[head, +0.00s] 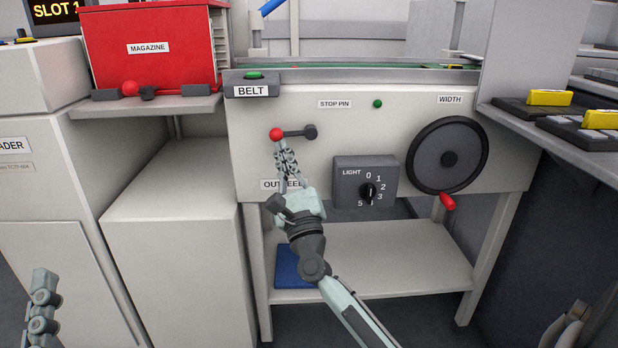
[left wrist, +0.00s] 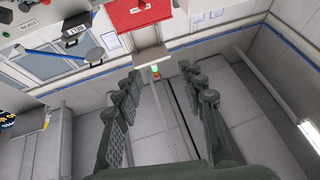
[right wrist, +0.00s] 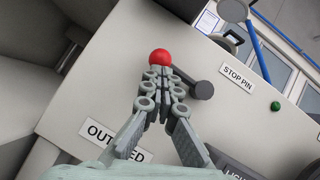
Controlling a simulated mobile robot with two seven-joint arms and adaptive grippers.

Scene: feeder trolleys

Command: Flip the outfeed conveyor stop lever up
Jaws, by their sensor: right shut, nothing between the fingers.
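The outfeed stop lever is a dark arm with a red ball knob (head: 276,134) at its left end and a dark pivot (head: 310,131) at its right. It lies about level on the machine's front panel (head: 340,215), above the partly hidden OUTFEED label (head: 268,184). My right gripper (head: 282,150) is shut and empty, its tips just below the red knob. In the right wrist view the tips (right wrist: 160,74) overlap the knob's lower edge (right wrist: 159,56); I cannot tell whether they touch. My left gripper (left wrist: 163,90) is open and empty, away from the panel.
A LIGHT rotary switch (head: 367,192) and a WIDTH handwheel (head: 447,156) with a red handle are right of the lever. A red magazine (head: 150,48) stands on a shelf at left. A lower shelf (head: 400,262) holds a blue item. Yellow-topped parts (head: 550,97) lie at far right.

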